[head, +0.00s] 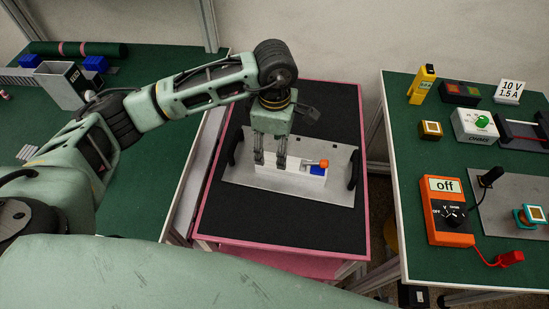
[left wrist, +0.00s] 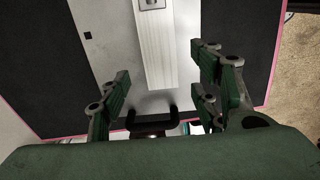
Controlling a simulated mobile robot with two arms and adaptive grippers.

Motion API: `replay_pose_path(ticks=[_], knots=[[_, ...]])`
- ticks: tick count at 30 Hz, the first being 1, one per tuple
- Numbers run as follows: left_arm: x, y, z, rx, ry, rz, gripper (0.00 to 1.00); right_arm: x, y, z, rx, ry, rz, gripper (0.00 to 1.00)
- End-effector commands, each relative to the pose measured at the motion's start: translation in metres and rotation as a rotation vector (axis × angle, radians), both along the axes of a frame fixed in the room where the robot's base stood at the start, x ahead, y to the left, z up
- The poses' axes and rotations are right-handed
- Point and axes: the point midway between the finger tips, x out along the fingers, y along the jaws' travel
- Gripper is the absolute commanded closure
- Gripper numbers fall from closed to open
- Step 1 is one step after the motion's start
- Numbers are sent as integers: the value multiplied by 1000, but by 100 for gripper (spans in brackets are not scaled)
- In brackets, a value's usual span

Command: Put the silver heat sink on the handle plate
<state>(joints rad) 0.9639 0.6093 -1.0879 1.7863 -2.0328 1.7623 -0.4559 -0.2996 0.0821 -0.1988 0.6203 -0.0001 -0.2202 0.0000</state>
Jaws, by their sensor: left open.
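The handle plate (head: 240,173) is a pale grey sheet with a black handle at each end, lying on a black mat. The silver heat sink (head: 295,181), a pale ribbed block, lies on the plate; its ribs show in the left wrist view (left wrist: 168,55). My left gripper (head: 270,165) points down at the heat sink's left end. In the left wrist view my left gripper (left wrist: 163,90) is open, one finger on each side of the block with gaps between. Its fingers hide part of the block in the head view. My right gripper is out of view.
A blue part (head: 317,171) and an orange knob (head: 323,163) show at the heat sink's right end. The black mat (head: 285,225) has a pink edge. The right table holds an orange meter (head: 450,212); the left holds a grey open box (head: 62,85).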

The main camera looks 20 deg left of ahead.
Motion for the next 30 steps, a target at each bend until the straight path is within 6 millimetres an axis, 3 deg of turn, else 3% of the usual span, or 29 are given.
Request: replay_pose_path(ticks=[6,10,30], knots=[[1,0,37,0,-3,-1,43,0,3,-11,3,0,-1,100],[0,0,47,0,0,-1,43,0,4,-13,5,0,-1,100],[0,0,50,0,1,0,43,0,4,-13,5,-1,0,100]])
